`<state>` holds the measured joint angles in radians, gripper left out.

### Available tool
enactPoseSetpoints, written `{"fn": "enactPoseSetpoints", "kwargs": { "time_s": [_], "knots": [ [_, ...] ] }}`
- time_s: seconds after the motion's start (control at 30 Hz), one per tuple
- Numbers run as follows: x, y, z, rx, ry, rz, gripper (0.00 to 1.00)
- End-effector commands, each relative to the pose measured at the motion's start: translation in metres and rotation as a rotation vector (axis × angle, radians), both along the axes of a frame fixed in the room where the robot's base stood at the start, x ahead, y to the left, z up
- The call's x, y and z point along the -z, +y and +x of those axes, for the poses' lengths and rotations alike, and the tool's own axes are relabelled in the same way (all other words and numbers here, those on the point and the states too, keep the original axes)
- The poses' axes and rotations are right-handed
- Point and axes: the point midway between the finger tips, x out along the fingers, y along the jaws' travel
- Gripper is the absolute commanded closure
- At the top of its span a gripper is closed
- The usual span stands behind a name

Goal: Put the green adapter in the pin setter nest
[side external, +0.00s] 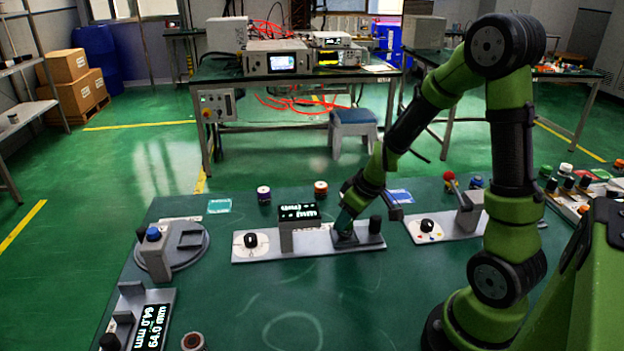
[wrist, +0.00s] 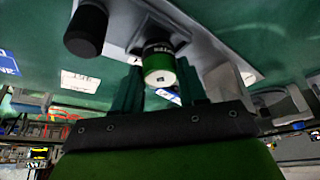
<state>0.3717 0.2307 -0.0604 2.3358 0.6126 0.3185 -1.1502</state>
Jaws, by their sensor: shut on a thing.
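The green adapter (wrist: 160,68) is a short cylinder with a green band, a dark lettered band and a pale end face. In the wrist view it sits between the two dark green fingers of my gripper (wrist: 159,84), which is shut on it. In the side view my gripper (side external: 346,222) points down at the right part of a grey station (side external: 305,249) with a lit display (side external: 299,212). The fingers hide the adapter there. A dark nest-like block (side external: 345,240) lies under the fingertips. I cannot tell whether the adapter touches it or is seated.
A black post (side external: 375,225) stands close right of my gripper, also large in the wrist view (wrist: 86,30). A black knob (side external: 251,240) is on the station's left end. A red-ball lever station (side external: 466,212) stands right, a round blue-button station (side external: 170,250) left.

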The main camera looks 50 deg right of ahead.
Motion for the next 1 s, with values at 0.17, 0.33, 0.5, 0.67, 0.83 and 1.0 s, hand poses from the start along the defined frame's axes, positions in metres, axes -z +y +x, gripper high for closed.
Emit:
{"fn": "enactPoseSetpoints", "kwargs": {
  "time_s": [0.17,0.33,0.5,0.67,0.83,1.0],
  "knots": [
    [0.003,0.000,0.000,-0.001,0.000,-0.001,0.94],
    [0.007,0.000,0.000,0.000,0.000,0.001,0.94],
    [0.010,0.000,0.000,-0.001,-0.001,0.000,0.94],
    [0.012,0.000,0.000,-0.001,-0.001,0.000,0.48],
    [0.012,0.000,0.000,-0.001,-0.001,0.000,0.29],
    [0.012,0.000,0.000,-0.001,0.000,0.001,0.29]
  ]
}}
